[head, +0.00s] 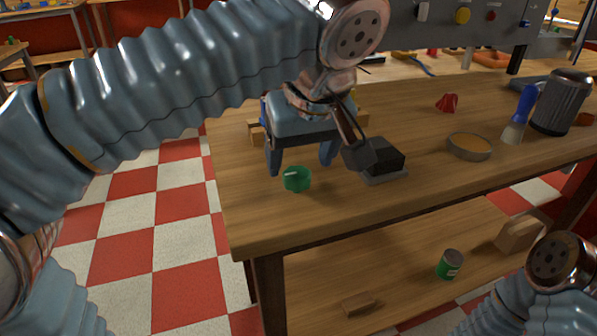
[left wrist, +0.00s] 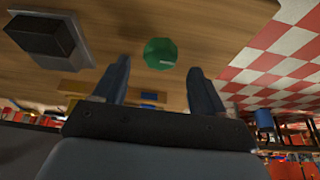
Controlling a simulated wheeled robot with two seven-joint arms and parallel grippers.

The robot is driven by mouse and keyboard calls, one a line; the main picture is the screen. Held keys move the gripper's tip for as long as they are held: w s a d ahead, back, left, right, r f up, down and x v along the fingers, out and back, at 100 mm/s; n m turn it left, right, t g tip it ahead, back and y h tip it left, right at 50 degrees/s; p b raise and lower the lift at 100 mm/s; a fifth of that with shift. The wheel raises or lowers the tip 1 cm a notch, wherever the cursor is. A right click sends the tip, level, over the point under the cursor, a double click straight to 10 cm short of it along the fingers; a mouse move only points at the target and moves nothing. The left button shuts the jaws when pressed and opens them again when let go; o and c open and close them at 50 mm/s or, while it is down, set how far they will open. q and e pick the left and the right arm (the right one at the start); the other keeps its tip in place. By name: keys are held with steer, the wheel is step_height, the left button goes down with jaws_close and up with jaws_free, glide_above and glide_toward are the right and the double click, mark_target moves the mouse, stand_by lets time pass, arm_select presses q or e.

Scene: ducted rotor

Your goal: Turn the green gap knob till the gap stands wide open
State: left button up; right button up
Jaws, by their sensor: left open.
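The green knob (head: 297,179) stands on the table top near its left front corner, with a pale mark line on its top. It also shows in the left wrist view (left wrist: 160,52), between and beyond the fingertips. My left gripper (head: 300,160) is open and points down, its two fingers spread just behind and above the knob; I see no contact. The fingers also show in the left wrist view (left wrist: 159,66), with nothing between them. Of my right arm only a part shows at the lower right; its gripper is out of view. I cannot make out the gap itself.
A black block on a grey base (head: 384,164) stands close right of the knob. Farther right are a shallow bowl (head: 469,147), a blue-handled brush (head: 524,105) and a dark grey canister (head: 561,102). A grey panel (head: 455,25) stands behind. The table's front edge is near the knob.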

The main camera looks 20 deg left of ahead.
mark_target(297, 173)
arm_select(q)
steer(key=shift+x, duration=1.6)
steer(key=shift+c, duration=0.3)
steer(key=c, duration=1)
